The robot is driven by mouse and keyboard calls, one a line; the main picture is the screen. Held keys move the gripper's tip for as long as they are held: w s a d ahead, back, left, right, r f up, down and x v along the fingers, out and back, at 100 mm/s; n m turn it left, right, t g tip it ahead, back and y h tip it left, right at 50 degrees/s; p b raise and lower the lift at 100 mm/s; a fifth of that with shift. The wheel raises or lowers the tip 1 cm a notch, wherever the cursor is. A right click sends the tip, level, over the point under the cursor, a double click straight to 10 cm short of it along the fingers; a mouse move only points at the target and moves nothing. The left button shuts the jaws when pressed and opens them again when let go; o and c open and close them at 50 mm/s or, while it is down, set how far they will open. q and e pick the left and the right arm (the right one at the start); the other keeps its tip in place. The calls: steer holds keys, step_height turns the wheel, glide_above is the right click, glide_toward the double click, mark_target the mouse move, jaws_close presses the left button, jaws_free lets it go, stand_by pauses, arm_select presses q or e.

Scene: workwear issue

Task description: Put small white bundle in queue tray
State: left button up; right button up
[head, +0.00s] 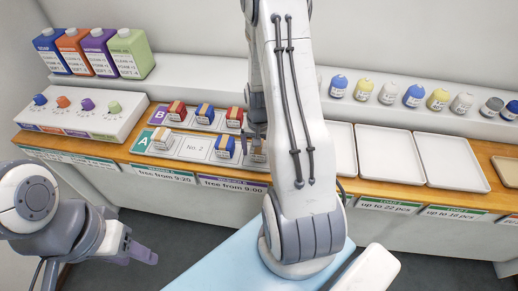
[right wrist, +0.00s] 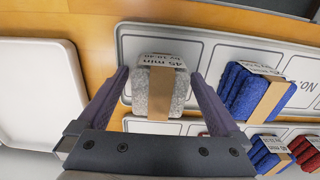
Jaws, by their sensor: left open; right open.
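A greyish-white bundle (right wrist: 160,92) with a tan band and a "45 min" label sits at the end of tray A (right wrist: 213,38). In the head view this bundle (head: 258,153) is partly hidden by my right arm. My right gripper (right wrist: 159,76) is open, with one finger on each side of it; I cannot tell whether they touch it. Another whitish bundle (head: 162,141) lies at the left end of tray A. My left gripper (head: 146,254) is open and empty at the lower left, away from the counter.
Empty white trays (head: 390,155) stand to the right. Small bottles (head: 413,95) line the shelf; coloured jugs (head: 131,54) stand back left.

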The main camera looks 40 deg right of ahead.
step_height(320, 180, up, 12)
steer(key=shift+r+b, duration=0.2)
steer(key=shift+b, duration=0.3)
steer(key=s+a+r+n, duration=0.15)
steer(key=a+n, duration=0.25)
steer(key=a, duration=0.5)
steer(key=a+r+n, duration=0.3)
steer(key=a+n, duration=0.1)
steer(key=a, duration=0.5)
steer(key=s+a+r+n+y, duration=0.1)
steer(key=s+a+r+n, duration=0.2)
steer(key=s+a+n, duration=0.6)
steer(key=s+a, duration=0.4)
steer(key=s, duration=0.1)
steer(key=shift+s, duration=0.4)
